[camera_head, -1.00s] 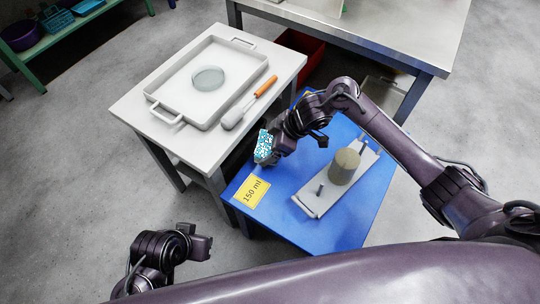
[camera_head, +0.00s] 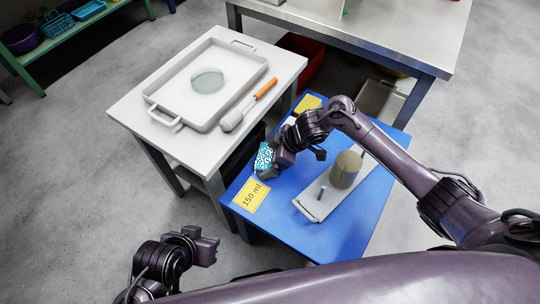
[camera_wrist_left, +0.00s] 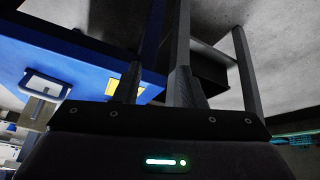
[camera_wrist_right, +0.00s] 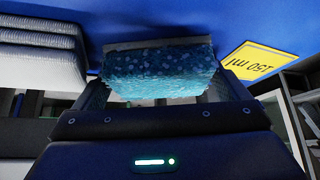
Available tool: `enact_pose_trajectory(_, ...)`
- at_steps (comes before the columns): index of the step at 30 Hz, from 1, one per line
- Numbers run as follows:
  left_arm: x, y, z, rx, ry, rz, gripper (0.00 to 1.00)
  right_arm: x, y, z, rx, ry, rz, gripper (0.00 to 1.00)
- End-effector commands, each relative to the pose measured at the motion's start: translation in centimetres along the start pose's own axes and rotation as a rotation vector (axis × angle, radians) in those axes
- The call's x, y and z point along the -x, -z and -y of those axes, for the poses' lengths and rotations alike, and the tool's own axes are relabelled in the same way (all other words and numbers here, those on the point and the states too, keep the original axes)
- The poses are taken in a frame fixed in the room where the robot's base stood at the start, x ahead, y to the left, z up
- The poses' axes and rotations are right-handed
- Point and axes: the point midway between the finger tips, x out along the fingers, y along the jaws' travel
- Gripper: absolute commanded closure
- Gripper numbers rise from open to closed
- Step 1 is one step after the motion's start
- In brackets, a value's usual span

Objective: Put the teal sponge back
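The teal speckled sponge (camera_head: 263,158) is in my right gripper (camera_head: 267,165), over the left edge area of the blue table (camera_head: 285,229). In the right wrist view the sponge (camera_wrist_right: 160,72) lies across between the two fingers, with the blue surface behind it. I cannot tell whether it touches the table. A yellow "150 ml" label (camera_head: 251,194) lies just in front of it. My left gripper (camera_head: 212,250) is empty, low at the left and away from the tables. In the left wrist view its fingers (camera_wrist_left: 156,88) stand a little apart.
On the blue table, a white tray-like board (camera_head: 312,205) carries a grey-brown cylinder (camera_head: 345,170).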

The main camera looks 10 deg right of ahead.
Motion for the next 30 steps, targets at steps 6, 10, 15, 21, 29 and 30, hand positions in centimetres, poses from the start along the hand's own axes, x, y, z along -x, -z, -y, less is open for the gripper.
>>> enact_pose_trajectory(6, 0.2, 0.0, 0.0, 0.001, 0.0, 0.004, 0.63, 0.5, 0.2, 0.0, 0.0, -0.001, -0.001, 0.05)
enact_pose_trajectory(10, 0.7, -0.3, 0.6, 0.011, 0.013, 0.047, 0.63, 2.4, 0.3, -0.1, 0.001, -0.002, 0.0, 0.05)
enact_pose_trajectory(15, 1.6, -1.1, 1.9, 0.035, 0.039, 0.133, 0.63, 6.2, 0.3, -0.1, 0.002, -0.003, 0.001, 0.05)
enact_pose_trajectory(21, 2.5, -2.0, 2.9, 0.058, 0.06, 0.216, 0.63, 10.0, 0.2, 0.0, 0.001, -0.001, 0.001, 0.05)
enact_pose_trajectory(29, 2.9, -2.6, 3.4, 0.073, 0.069, 0.264, 0.63, 12.2, 0.1, 0.0, -0.001, 0.0, 0.0, 0.05)
enact_pose_trajectory(30, 2.9, -2.6, 3.4, 0.074, 0.07, 0.266, 0.63, 12.2, 0.1, 0.0, -0.001, 0.001, 0.0, 0.05)
